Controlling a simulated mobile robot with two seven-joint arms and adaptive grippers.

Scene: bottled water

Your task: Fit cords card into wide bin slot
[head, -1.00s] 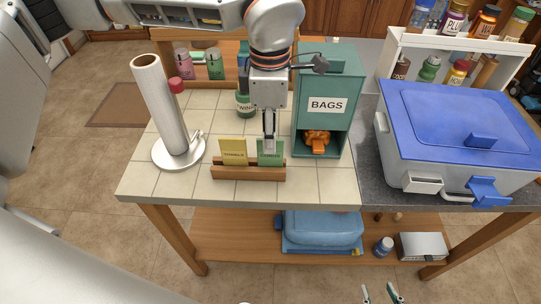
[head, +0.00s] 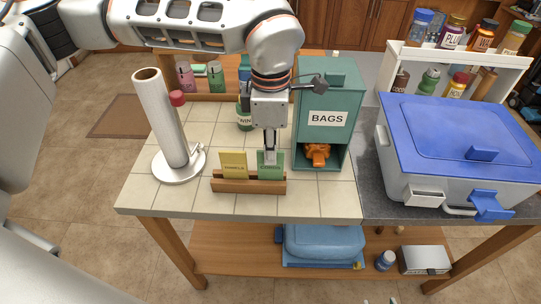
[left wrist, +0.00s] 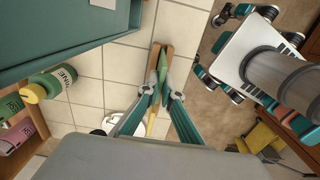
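A green card (head: 271,161) stands upright in a wooden block (head: 248,186) on the tiled counter, beside a yellow card (head: 233,163). The green card's small print is hard to read. My left gripper (head: 270,156) points down at the green card's upper part. In the left wrist view its fingers (left wrist: 161,91) close in on both sides of the green card (left wrist: 163,66). A wide grey bin (head: 400,165) with a blue lid stands at right, with a pale open-topped holder (head: 424,199) on its front. My right gripper (head: 379,301) barely shows at the bottom edge, tips apart.
A teal BAGS box (head: 328,90) stands close right of the wooden block. A paper towel roll (head: 161,120) on its stand is to the left, and a green twine bottle (head: 244,117) is behind. Front tiles are clear. A bottle shelf (head: 470,70) stands behind the bin.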

